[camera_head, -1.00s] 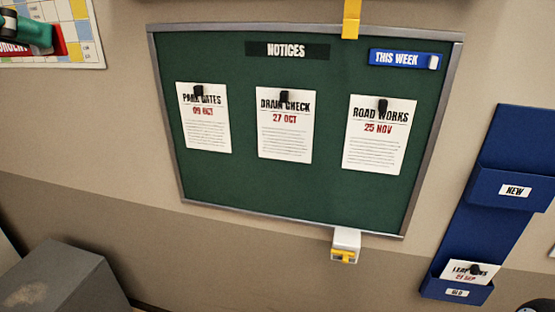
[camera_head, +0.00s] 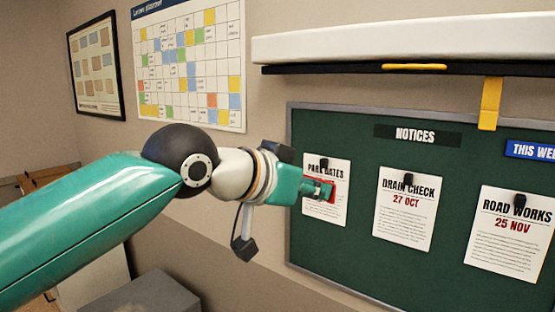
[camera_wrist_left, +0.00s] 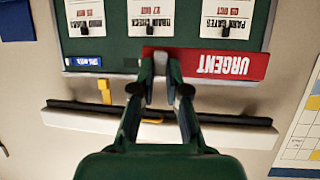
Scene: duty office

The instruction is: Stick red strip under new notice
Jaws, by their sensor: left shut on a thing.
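The red strip (camera_wrist_left: 222,66) reads URGENT, upside down in the left wrist view. My left gripper (camera_wrist_left: 160,66) is shut on it near its T end, and the rest extends to the picture's right. In the head view the left gripper (camera_head: 318,189) is in front of the PARK GATES notice (camera_head: 337,212), and only a little red shows around the fingers. The DRAIN CHECK notice (camera_head: 405,220) and ROAD WORKS notice (camera_head: 508,240) hang to its right, each under a black clip. I cannot tell the gap between strip and board. My right gripper is not in view.
The green notice board (camera_head: 355,262) has a NOTICES header and a blue THIS WEEK label (camera_head: 530,150). A white-and-black ledge (camera_head: 400,45) juts out above, with a yellow strap (camera_head: 490,103) hanging down. A coloured planner (camera_head: 190,65) hangs left. A grey box (camera_head: 150,300) stands below.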

